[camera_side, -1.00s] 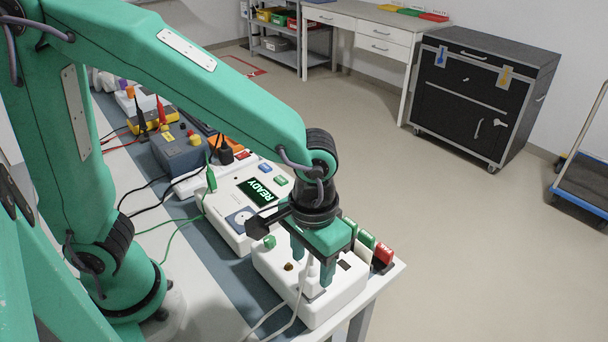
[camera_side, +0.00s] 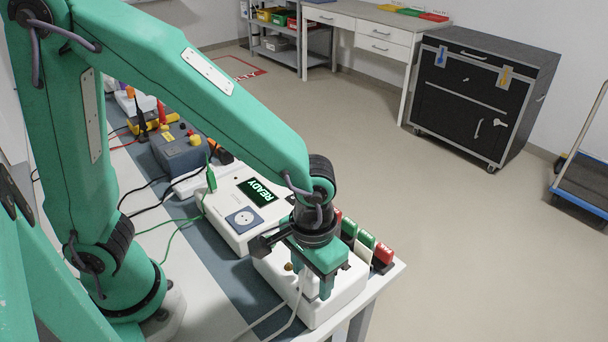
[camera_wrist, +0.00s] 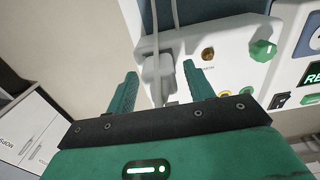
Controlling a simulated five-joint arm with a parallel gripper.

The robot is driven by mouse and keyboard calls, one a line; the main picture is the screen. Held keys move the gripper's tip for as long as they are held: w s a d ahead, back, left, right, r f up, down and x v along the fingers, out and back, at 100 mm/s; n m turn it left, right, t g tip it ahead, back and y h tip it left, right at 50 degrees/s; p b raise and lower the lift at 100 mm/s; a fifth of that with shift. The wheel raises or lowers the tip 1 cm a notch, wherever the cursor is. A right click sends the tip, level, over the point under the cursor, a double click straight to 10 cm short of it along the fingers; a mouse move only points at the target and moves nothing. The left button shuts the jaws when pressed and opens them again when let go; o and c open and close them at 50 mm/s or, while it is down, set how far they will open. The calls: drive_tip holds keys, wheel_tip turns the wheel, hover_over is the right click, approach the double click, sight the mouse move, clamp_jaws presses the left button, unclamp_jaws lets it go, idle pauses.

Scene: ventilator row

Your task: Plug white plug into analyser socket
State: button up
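The white plug (camera_wrist: 158,75) sits at the white ventilator box (camera_side: 335,303), with a pale cable running from it. My gripper (camera_wrist: 162,84) is open, with one finger on each side of the plug and a narrow gap to each finger in the wrist view. In the side view my gripper (camera_side: 312,278) is low over the box and mostly hides the plug. The analyser (camera_side: 226,222) is the white unit with a green READY screen. Its round socket (camera_side: 244,218) in a blue frame is empty, and part of it shows in the wrist view (camera_wrist: 312,38).
Red and green blocks (camera_side: 366,240) line the far edge of the table. A green lead (camera_side: 211,178) stands up from the analyser's left end.

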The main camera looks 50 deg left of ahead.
clamp_jaws()
drive_tip(key=shift+r, duration=1.1)
drive_tip(key=shift+r, duration=0.35)
drive_tip(key=shift+r, duration=0.35)
drive_tip(key=shift+r, duration=0.35)
drive_tip(key=shift+r, duration=0.4)
